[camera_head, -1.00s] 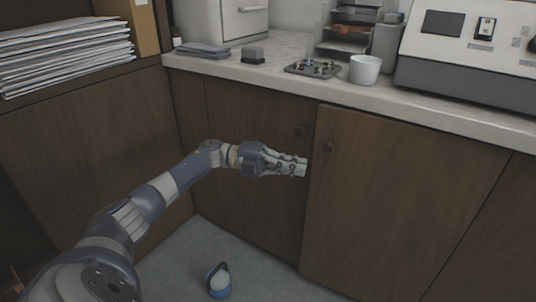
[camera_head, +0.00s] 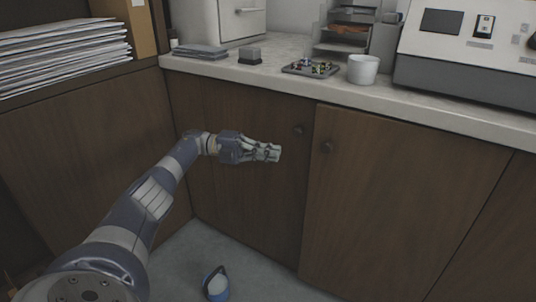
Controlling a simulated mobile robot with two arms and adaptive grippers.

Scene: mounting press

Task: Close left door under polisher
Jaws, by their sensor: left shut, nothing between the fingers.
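Two brown wooden cabinet doors meet under the counter. The left one of the pair (camera_head: 240,185) has a round dark knob (camera_head: 298,130) near its upper right corner. The right one (camera_head: 410,200), below the white machine, has its knob (camera_head: 327,146) near its upper left corner. Both look shut or nearly so; a small gap at their seam cannot be ruled out. My left gripper (camera_head: 277,153) is shut and empty, in front of the left door of the pair. Its fingertips point right, left of and below both knobs. My right gripper is out of view.
A pale counter (camera_head: 330,88) runs above the doors, with a white cup (camera_head: 363,69), a tray of small parts (camera_head: 310,68) and the white machine (camera_head: 465,50) on it. A blue-and-white object (camera_head: 217,285) is on the grey floor below my left arm.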

